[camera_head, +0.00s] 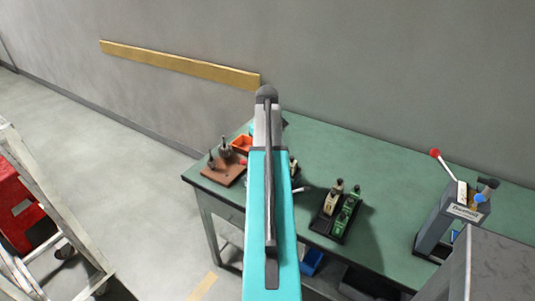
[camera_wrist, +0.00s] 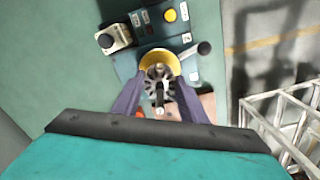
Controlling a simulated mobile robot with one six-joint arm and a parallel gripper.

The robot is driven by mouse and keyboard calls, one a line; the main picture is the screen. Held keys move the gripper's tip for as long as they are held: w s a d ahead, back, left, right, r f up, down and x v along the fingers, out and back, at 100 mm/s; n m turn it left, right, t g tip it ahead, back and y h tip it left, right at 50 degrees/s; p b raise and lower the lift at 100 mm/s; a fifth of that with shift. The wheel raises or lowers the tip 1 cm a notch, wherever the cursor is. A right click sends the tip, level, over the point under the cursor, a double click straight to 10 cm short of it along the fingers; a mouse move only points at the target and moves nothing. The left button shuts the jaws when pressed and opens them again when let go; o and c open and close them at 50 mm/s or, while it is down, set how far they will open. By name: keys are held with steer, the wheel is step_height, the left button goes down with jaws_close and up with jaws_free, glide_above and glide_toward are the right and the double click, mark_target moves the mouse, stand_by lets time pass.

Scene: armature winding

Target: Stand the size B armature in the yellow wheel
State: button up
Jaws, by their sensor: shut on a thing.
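In the wrist view, the purple-grey fingers of my gripper (camera_wrist: 159,92) are shut on a dark, slotted armature (camera_wrist: 158,75) with a pale shaft end; no size mark can be read on it. The yellow wheel (camera_wrist: 152,54) shows as a round rim just beyond the armature, which overlaps its near side. I cannot tell whether the armature is inside the wheel or above it. In the head view, my teal arm hides my gripper, the held armature and the wheel.
A grey lever press (camera_head: 450,210) stands right. A dark box with a dial (camera_wrist: 115,37) sits near the wheel.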

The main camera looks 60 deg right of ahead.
steer(key=shift+f, duration=0.55)
stand_by(0.5)
steer(key=o, duration=1.3)
steer(key=shift+r+p, duration=1.3)
steer(key=shift+r, duration=0.95)
step_height(320, 180, up, 14)
steer(key=b, duration=0.3)
steer(key=shift+b, duration=0.3)
steer(key=shift+f, duration=0.1)
